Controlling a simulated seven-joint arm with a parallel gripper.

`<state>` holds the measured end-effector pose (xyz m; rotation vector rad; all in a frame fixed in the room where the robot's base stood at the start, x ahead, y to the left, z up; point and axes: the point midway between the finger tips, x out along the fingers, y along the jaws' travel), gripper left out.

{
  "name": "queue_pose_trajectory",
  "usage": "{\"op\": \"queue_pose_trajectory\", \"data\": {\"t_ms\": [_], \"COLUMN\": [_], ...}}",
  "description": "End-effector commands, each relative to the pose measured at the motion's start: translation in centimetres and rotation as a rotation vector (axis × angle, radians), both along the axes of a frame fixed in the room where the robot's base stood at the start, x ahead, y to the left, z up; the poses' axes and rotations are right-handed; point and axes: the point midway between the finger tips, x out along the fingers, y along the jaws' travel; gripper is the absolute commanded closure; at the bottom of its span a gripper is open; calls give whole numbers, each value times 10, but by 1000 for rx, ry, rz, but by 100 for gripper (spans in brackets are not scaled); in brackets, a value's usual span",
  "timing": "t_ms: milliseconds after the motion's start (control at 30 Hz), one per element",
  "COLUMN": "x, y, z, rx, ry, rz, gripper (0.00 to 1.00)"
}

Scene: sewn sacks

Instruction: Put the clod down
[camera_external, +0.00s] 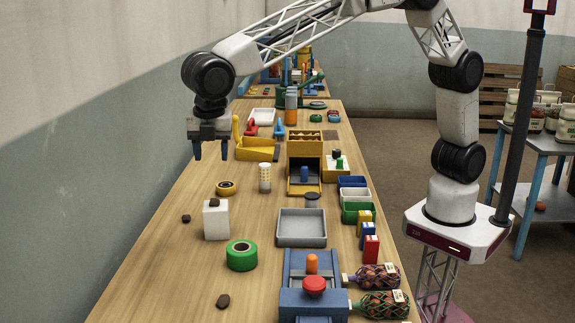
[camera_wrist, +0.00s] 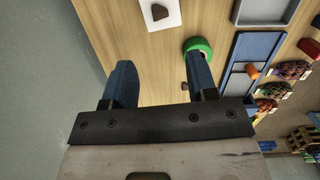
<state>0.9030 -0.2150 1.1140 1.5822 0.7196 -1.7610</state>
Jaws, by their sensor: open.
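Several dark brown clods are in the external view. One clod (camera_external: 214,202) lies on top of a white block (camera_external: 216,222). Another clod (camera_external: 186,218) lies on the table left of the block, and a third (camera_external: 223,301) lies near the front. My gripper (camera_external: 211,152) is open and empty, raised above the left side of the table, beyond the white block. In the wrist view, the open fingers (camera_wrist: 160,65) have nothing between them. A clod on the white block (camera_wrist: 159,12) shows at the top edge, and a small dark lump (camera_wrist: 185,86) shows beside the right finger.
A green tape roll (camera_external: 241,256), a grey tray (camera_external: 301,228) and a blue fixture with a red knob (camera_external: 314,285) stand near the front. A yellow ring (camera_external: 226,188) and a pale cylinder (camera_external: 265,177) stand mid-table. A wall runs along the left. The left table strip is mostly clear.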

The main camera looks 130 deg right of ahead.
Motion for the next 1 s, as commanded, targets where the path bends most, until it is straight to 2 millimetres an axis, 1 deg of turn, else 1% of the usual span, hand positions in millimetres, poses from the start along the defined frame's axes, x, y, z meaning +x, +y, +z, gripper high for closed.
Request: {"op": "queue_pose_trajectory", "data": {"t_ms": [733,867,1000], "x": [-1,-9,-27], "y": [1,6,18], "z": [1,8,21], "rx": [0,0,1], "ry": [-2,-8,-23], "rz": [-2,-15,-45], "gripper": [47,47,47]}}
